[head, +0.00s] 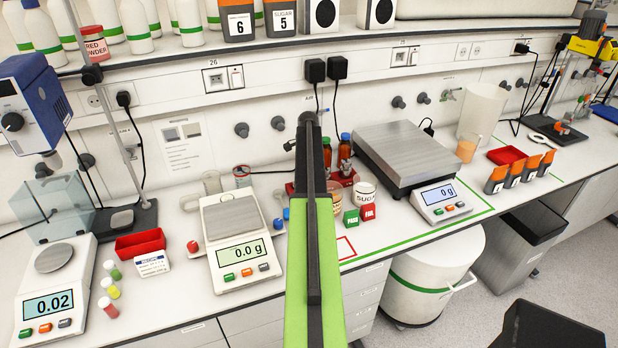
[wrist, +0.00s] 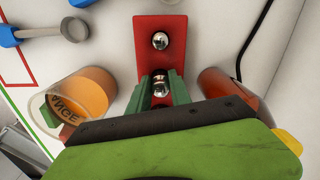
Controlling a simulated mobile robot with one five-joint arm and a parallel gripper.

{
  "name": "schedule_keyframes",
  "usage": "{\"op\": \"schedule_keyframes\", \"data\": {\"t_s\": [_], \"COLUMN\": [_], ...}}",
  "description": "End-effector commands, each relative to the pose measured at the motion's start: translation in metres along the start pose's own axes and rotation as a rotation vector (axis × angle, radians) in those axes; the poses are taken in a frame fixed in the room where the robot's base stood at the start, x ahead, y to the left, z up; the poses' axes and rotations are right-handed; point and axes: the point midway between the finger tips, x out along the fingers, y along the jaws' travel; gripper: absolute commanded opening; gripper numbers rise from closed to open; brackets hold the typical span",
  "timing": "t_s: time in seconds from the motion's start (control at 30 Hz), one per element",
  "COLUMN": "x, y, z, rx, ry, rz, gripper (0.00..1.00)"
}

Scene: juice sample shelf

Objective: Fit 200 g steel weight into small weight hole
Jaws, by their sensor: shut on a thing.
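In the wrist view a red weight block (wrist: 150,27) lies on the bench. One shiny steel weight (wrist: 160,41) sits in its far part. My gripper (wrist: 160,90) is over the block's near part, its green fingers shut on a second steel weight (wrist: 160,80). I cannot tell whether this held weight is in a hole or just above it. The hole under it is hidden by the fingers and the weight. In the head view my arm covers the gripper and most of the block; a red edge of the block (head: 291,188) shows beside the arm.
In the wrist view an orange juice cup (wrist: 85,92) stands close left of the fingers and a reddish-brown bottle (wrist: 222,85) close right. A blue-handled scoop (wrist: 40,33) lies at upper left. In the head view a balance (head: 237,240) stands left and a larger scale (head: 405,155) right.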

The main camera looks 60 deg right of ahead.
Motion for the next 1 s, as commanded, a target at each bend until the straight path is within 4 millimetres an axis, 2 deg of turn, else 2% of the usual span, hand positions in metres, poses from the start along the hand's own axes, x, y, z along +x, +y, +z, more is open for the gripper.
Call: {"op": "schedule_keyframes", "data": {"t_s": [0.27,0.3,0.47,0.8,1.0], "x": [0.003,0.003,0.003,0.001,-0.019], "y": [0.0,0.0,0.0,0.0,0.0], "z": [0.0,0.0,0.0,0.0,0.0], "rx": [0.0,0.0,0.0,0.0,0.0], "ry": [0.0,0.0,0.0,0.0,0.0], "rz": [0.0,0.0,0.0,0.0,0.0], "gripper": [0.0,0.28,0.49,0.5,0.5]}}
